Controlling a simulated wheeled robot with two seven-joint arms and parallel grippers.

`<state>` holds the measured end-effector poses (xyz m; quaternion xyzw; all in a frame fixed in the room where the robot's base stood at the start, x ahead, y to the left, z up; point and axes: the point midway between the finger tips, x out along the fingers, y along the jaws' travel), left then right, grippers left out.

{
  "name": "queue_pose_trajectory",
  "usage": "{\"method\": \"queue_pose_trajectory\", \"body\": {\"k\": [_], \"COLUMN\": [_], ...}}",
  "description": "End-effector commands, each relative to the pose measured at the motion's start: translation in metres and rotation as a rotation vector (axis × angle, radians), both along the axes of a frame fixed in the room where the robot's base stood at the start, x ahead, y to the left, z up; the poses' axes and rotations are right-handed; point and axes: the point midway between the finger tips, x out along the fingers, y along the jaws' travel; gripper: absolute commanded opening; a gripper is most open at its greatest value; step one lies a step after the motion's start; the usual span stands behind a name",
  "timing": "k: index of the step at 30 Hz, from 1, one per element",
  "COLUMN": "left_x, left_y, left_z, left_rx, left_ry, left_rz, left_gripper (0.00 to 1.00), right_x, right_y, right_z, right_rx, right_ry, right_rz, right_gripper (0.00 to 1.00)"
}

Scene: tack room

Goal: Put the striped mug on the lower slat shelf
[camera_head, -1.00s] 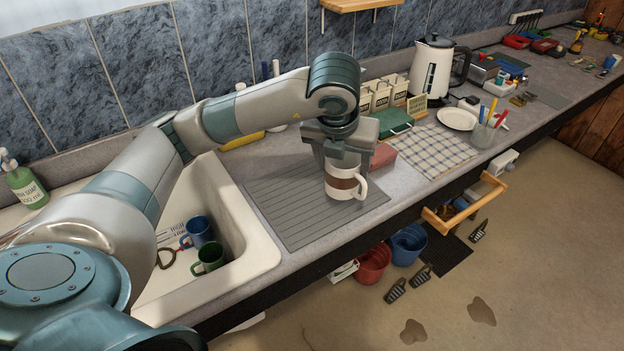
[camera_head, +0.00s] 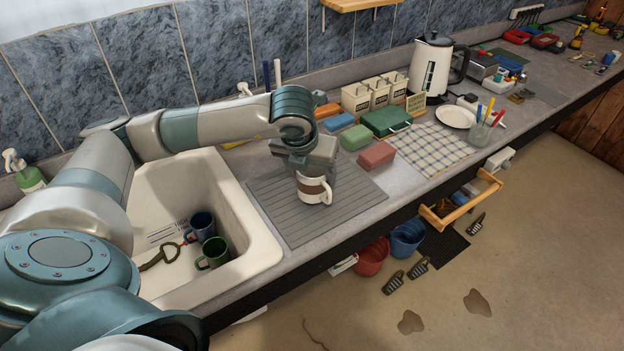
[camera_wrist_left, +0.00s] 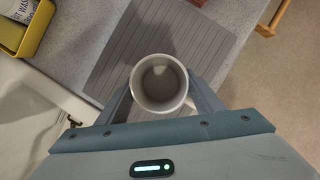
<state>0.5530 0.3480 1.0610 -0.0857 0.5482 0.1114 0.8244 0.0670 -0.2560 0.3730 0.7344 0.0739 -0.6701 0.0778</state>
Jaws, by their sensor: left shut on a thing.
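The striped mug (camera_head: 313,188) is white with a brown band, upright, its handle toward the right in the head view. My left gripper (camera_head: 304,168) is shut on it, over the grey ribbed mat (camera_head: 285,222). In the left wrist view the empty mug (camera_wrist_left: 159,84) sits between the two fingers of my left gripper (camera_wrist_left: 160,97). I cannot tell whether its base touches the mat. A wooden slat shelf (camera_head: 358,5) shows at the top edge of the head view; I cannot tell whether it is the lower one. My right gripper is not in view.
The white sink (camera_head: 262,255) at left holds a blue mug (camera_head: 201,224) and a green mug (camera_head: 213,253). Red (camera_head: 377,156) and green (camera_head: 355,137) blocks, a green case (camera_head: 385,121), canisters (camera_head: 372,94) and a kettle (camera_head: 431,70) stand right of and behind my gripper.

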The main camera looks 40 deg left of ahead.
Motion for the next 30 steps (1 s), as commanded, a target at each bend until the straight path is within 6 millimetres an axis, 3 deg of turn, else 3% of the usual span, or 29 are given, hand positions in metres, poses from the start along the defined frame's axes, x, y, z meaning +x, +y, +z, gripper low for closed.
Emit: {"method": "queue_pose_trajectory", "body": {"k": [4,9,20,21,23,30], "left_x": [-0.001,-0.001,0.0,-0.001,-0.001,-0.001], "left_y": [0.001,0.001,0.0,0.0,0.0,0.0], "left_z": [-0.015,-0.029,-0.033,-0.033,-0.032,-0.032], "left_rx": [0.001,0.001,0.0,0.001,0.001,0.001], "left_ry": [0.003,0.001,-0.001,0.0,0.001,0.0], "left_rz": [0.001,0.001,0.0,0.0,0.0,0.0], "left_gripper": [0.3,0.3,0.3,0.63,0.77,0.79], "right_x": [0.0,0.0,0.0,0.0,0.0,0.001], "right_y": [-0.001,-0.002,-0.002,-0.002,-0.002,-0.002], "right_z": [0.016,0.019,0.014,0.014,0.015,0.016], "right_rx": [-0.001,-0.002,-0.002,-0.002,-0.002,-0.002], "right_ry": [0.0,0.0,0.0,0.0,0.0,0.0], "right_rz": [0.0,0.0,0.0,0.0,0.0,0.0], "right_gripper": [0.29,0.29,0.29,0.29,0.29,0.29]}}
